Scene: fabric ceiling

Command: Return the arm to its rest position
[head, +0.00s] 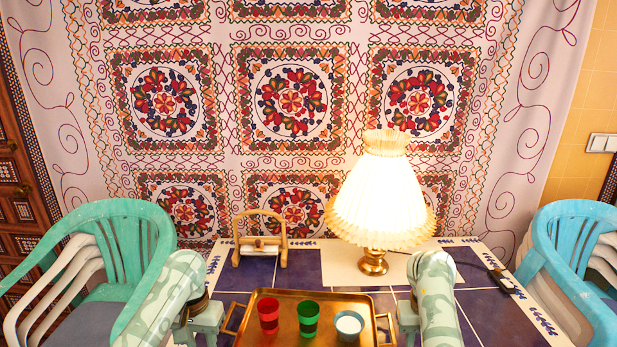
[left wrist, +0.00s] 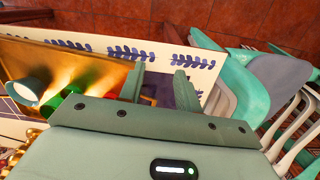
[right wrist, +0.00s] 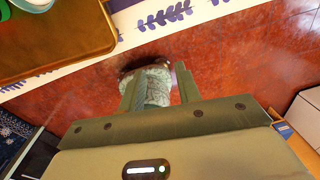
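My left gripper (head: 207,318) is beside the left handle of a brass tray (head: 330,294). In the left wrist view its two fingers (left wrist: 158,80) are apart with nothing between them, over the table's edge. My right gripper (head: 408,318) is at the tray's right side. In the right wrist view its fingers (right wrist: 160,80) are also apart and grip nothing; a mottled pale-green shape, seemingly part of my own body, shows beyond them above the red floor. Both mottled green arms come in from the bottom of the head view.
On the tray stand a red cup (head: 268,315), a green cup (head: 306,318) and a pale cup (head: 348,325). A lit lamp (head: 380,200) and a wooden holder (head: 260,240) stand behind on the tiled table (head: 480,290). Stacked chairs flank it, teal (head: 125,230) and blue (head: 580,250).

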